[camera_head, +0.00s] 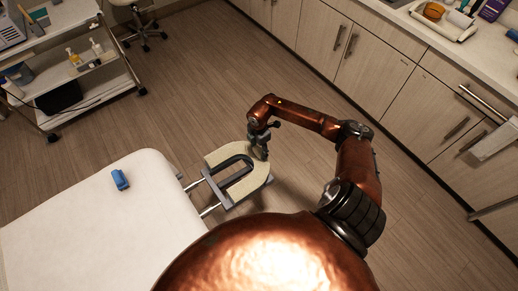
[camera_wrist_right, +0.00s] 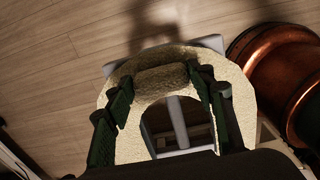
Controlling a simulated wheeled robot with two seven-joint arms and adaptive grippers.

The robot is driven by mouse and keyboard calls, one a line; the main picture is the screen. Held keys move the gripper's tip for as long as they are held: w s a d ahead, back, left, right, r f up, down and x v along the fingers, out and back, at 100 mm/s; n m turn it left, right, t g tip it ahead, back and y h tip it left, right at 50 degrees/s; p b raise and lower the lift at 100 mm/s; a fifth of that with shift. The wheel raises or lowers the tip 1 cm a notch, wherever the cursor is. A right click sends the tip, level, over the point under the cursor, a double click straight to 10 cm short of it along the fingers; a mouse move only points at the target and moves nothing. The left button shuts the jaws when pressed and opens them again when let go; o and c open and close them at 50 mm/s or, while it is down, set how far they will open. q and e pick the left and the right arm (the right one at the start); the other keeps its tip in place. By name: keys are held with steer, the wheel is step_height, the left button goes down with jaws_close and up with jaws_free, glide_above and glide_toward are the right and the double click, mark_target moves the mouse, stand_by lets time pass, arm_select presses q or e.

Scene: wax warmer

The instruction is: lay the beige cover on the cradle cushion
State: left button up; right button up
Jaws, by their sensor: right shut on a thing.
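The beige cover (camera_head: 222,158) is a horseshoe-shaped fuzzy piece over the face cradle at the end of the white table. My right gripper (camera_head: 260,151) is at the far right part of the horseshoe, pointing down. In the right wrist view, its dark fingers (camera_wrist_right: 168,92) are on both sides of a raised beige ridge of the cover (camera_wrist_right: 160,78), shut on it. Grey cradle parts (camera_wrist_right: 209,43) stick out past the cover's edge. The cushion is mostly hidden under the beige, so I cannot tell whether the cover lies flat on it. My left gripper is not in view.
The white table (camera_head: 100,220) fills the lower left, with a small blue object (camera_head: 120,180) on it. Two metal rods (camera_head: 210,209) join the cradle to the table. A trolley (camera_head: 75,95) stands upper left and cabinets (camera_head: 365,55) upper right.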

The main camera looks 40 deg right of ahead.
steer(key=shift+f, duration=0.35)
stand_by(0.3)
steer(key=o, duration=1.7)
steer(key=shift+o, duration=0.2)
steer(key=shift+r, duration=0.1)
steer(key=shift+r+p, duration=3.2)
steer(key=shift+r, duration=0.85)
step_height(320, 180, up, 12)
